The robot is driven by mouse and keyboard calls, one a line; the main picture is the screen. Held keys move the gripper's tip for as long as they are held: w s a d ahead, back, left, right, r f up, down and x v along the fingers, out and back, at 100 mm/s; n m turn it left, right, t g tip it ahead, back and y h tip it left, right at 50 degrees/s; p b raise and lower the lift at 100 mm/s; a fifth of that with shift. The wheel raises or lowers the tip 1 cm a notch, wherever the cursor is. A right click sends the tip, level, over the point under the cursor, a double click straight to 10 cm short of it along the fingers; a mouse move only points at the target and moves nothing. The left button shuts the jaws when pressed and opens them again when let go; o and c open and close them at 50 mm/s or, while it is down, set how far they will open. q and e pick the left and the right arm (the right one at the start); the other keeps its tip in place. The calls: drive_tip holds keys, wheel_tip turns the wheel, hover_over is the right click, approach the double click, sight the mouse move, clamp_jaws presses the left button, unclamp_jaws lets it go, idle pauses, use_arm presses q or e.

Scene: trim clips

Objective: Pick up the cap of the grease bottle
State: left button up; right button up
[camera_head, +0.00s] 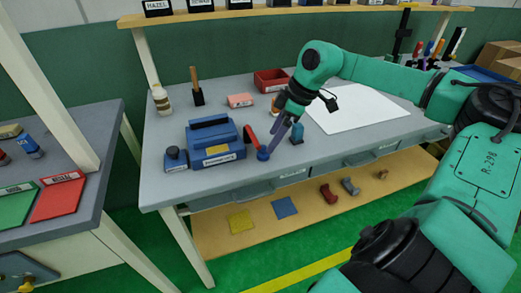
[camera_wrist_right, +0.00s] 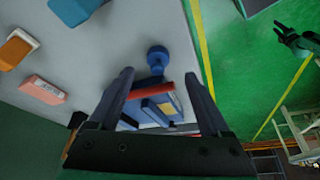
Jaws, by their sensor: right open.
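Neither label is readable, so I cannot tell which is the grease bottle. My right gripper (camera_head: 282,138) is open, pointing down near the front edge, right of the blue unit. A red bar (camera_head: 250,137) and a round blue piece (camera_head: 263,153) are close beside it. The round blue piece (camera_wrist_right: 158,58) shows beyond the spread fingers in the right wrist view.
A pink block (camera_head: 240,100), a wooden-handled tool (camera_head: 196,87) and a red bin (camera_head: 271,80) are farther back. A white sheet (camera_head: 355,108) lies to the right. A shelf (camera_head: 310,197) below holds several parts.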

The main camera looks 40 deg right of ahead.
sight(263, 152)
drive_tip(key=p+x, duration=0.1)
drive_tip(key=x, duration=0.3)
drive_tip(key=shift+f, duration=0.3)
drive_tip(key=shift+w+f, duration=0.35)
drive_tip(key=shift+f, duration=0.2)
use_arm(q)
drive_tip(key=shift+w+r, duration=0.6)
drive_tip(key=shift+r, duration=0.3)
use_arm(e)
clamp_jaws()
use_arm(q)
drive_tip(key=shift+p, duration=0.3)
use_arm(e)
drive_tip(key=shift+r, duration=0.1)
